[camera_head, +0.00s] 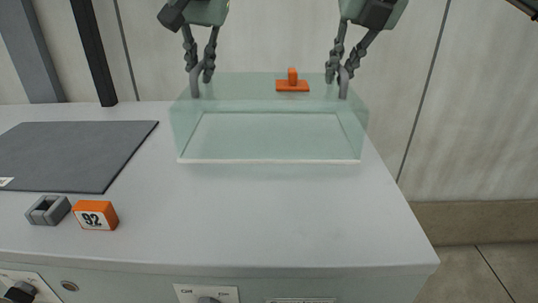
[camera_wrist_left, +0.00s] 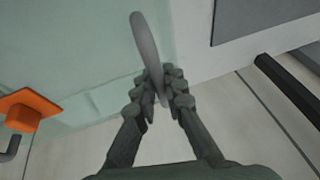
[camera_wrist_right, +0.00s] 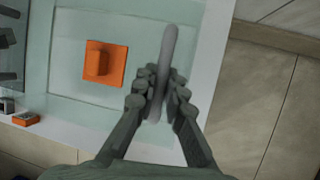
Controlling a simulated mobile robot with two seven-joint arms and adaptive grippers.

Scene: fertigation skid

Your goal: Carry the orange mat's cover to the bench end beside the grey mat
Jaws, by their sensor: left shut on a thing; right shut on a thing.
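The cover is a clear, pale green box (camera_head: 270,142) at the bench's right end, with an orange knob (camera_head: 292,85) on its top. The knob also shows in the right wrist view (camera_wrist_right: 105,64). My left gripper (camera_head: 201,74) is shut on the cover's left grey handle (camera_wrist_left: 150,50). My right gripper (camera_head: 338,74) is shut on its right grey handle (camera_wrist_right: 167,60). The cover looks level; I cannot tell whether its lower rim touches the bench. The grey mat (camera_head: 75,150) lies flat at the left, apart from the cover. No orange mat is visible.
On the bench (camera_head: 270,215), a grey hollow block (camera_head: 48,210) and an orange block marked 92 (camera_head: 95,215) sit in front of the grey mat. A dark post (camera_head: 92,50) rises behind. Bare bench lies between mat and cover and in front of the cover.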

